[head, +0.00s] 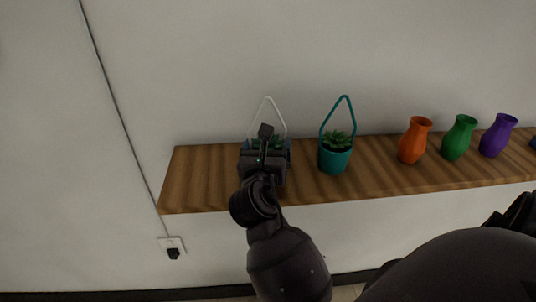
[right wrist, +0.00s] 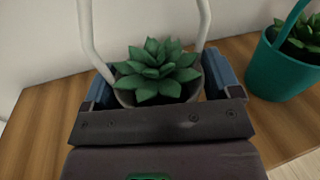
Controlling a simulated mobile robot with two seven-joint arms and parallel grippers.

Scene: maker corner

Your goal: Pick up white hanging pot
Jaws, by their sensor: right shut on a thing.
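The white hanging pot (right wrist: 124,98) has a tall white handle and holds a green succulent (right wrist: 158,72). In the head view its white handle (head: 281,112) rises above my right gripper (head: 266,150), which hides most of the pot. The pot is at the left part of the wooden shelf (head: 200,180). My right gripper (right wrist: 160,88) is shut on the pot, with one blue finger on each side of it in the right wrist view. The pot's base is hidden, so I cannot tell whether it touches the shelf. My left gripper is not in view.
A teal hanging pot (head: 334,160) with a succulent stands close to the right. Farther right on the shelf are an orange vase (head: 413,142), a green vase (head: 458,138) and a purple vase (head: 496,136). The wall is behind. The shelf's left end is clear.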

